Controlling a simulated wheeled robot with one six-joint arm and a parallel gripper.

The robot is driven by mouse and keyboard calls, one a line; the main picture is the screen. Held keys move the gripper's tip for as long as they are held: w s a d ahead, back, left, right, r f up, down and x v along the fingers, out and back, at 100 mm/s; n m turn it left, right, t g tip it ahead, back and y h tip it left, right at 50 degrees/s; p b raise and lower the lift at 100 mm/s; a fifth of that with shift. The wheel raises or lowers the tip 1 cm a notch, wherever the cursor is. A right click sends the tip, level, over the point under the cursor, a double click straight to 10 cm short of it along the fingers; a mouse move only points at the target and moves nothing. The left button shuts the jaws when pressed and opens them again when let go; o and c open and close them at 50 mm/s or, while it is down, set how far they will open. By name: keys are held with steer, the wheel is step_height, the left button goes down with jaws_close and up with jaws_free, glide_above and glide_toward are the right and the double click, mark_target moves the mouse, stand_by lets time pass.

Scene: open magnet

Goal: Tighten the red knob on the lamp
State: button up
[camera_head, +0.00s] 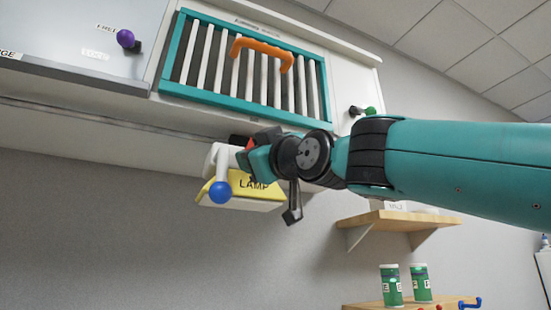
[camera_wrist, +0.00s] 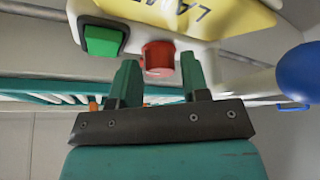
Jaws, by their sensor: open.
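The lamp (camera_head: 222,158) is a white housing with a yellow panel marked LAMP, mounted under the wall unit. It also shows at the top of the wrist view (camera_wrist: 172,30). In the wrist view its red knob (camera_wrist: 158,58) is a short round cylinder, with a green square button (camera_wrist: 104,40) to its left. My gripper (camera_wrist: 160,76) is open, with one finger on each side of the knob's position. A gap shows between each finger and the knob; I cannot tell if the fingertips reach its depth. In the head view my gripper (camera_head: 257,160) is beside the lamp and hides part of it.
A blue ball on a white stem (camera_head: 220,192) sticks out from the lamp, right of my gripper in the wrist view (camera_wrist: 305,72). Above is a teal-framed grille (camera_head: 170,62) with an orange handle (camera_head: 262,47). A wooden shelf (camera_head: 400,220) is lower right.

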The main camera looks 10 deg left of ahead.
steer(key=b+v, duration=0.8)
steer(key=v, duration=0.9)
steer(key=w+d+f+m+g+h+p, duration=0.1)
steer(key=d+f+m+g+h+p, duration=0.2)
steer(key=f, duration=1)
steer(key=w+d+f+m+g+h+p, duration=0.1)
steer(key=w+f+m+g+h, duration=0.3)
steer(key=f, duration=0.9)
steer(key=s+d+f+m+g+h+p, duration=0.1)
steer(key=s+d+f+g, duration=0.3)
steer(key=s+f, duration=0.5)
steer(key=s+d+f+m+g+h+p, duration=0.1)
steer(key=s+d+f+m+g+h, duration=0.1)
steer(key=s+d+f+g+h, duration=0.2)
steer(key=s+d+f, duration=0.3)
steer(key=s+f, duration=0.1)
steer(key=f, duration=0.3)
steer(key=shift+s+p, duration=0.35)
steer(key=shift+s, duration=0.05)
steer(key=shift+a+r, duration=0.1)
steer(key=shift+c, duration=0.4)
